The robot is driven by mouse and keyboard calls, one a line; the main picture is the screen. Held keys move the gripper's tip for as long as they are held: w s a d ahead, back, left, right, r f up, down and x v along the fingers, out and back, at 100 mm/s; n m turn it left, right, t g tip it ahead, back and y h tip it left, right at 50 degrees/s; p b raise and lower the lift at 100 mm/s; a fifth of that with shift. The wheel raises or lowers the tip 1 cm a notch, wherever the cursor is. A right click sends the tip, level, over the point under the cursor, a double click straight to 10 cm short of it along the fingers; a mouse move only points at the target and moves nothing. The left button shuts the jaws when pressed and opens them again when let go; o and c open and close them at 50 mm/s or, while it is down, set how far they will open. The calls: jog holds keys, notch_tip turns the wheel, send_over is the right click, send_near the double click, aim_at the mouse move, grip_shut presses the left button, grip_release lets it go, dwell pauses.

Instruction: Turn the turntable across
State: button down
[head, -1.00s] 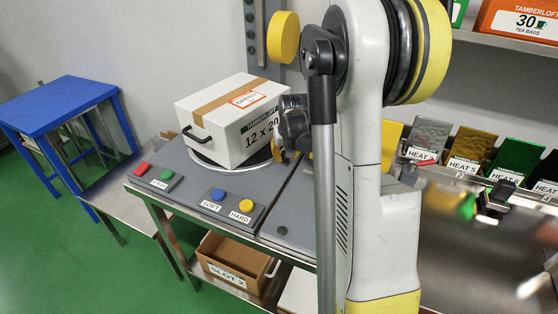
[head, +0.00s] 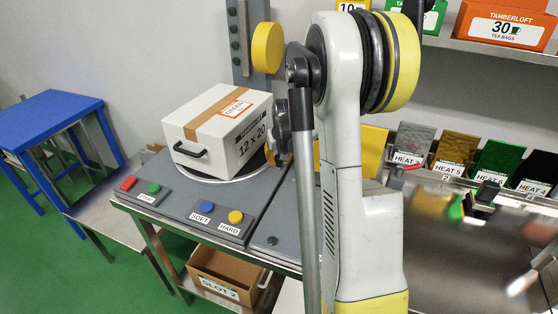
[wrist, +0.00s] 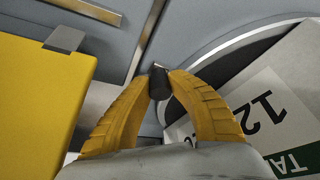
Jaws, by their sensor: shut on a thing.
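The turntable (head: 200,177) is a round disc with a pale rim, set in a grey bench top. A white carton (head: 215,150) with brown tape, a black handle and "12 x 20" printing sits on it and hides most of it. My gripper (head: 277,152) is at the turntable's right side, partly hidden by my own arm. In the wrist view the yellow fingers (wrist: 160,82) are shut on a dark peg (wrist: 160,88) with a metal tip, beside the curved rim. How the peg joins the turntable is hidden. The carton (wrist: 270,110) is close right of the fingers.
Red, green, blue and yellow buttons (head: 206,208) line the bench front. A yellow panel (wrist: 40,95) stands left of my fingers in the wrist view. A brown bin (head: 222,272) is below. A blue table (head: 45,115) stands left, with green floor around it.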

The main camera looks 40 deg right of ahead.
jog(key=c, duration=1.2)
grip_release()
jog(key=shift+w+a, duration=0.2)
jog(key=shift+w, duration=0.05)
jog(key=shift+s+d, duration=0.1)
jog(key=shift+s, duration=0.05)
jog(key=v, duration=1.2)
jog(key=s+a+r+n+t, duration=0.1)
jog(key=s+a+r+n, duration=0.15)
jog(key=a, duration=0.75)
jog(key=s+a+r+n+t, duration=0.15)
jog(key=s+a, duration=0.25)
jog(key=a, duration=0.6)
jog(key=s+a+f+n+y, duration=0.1)
jog(key=s+a+y, duration=0.1)
jog(key=s+a, duration=0.7)
jog(key=shift+s+a+f+n+t, duration=0.35)
jog(key=shift+s+a+n+t, duration=0.1)
jog(key=shift+a, duration=0.8)
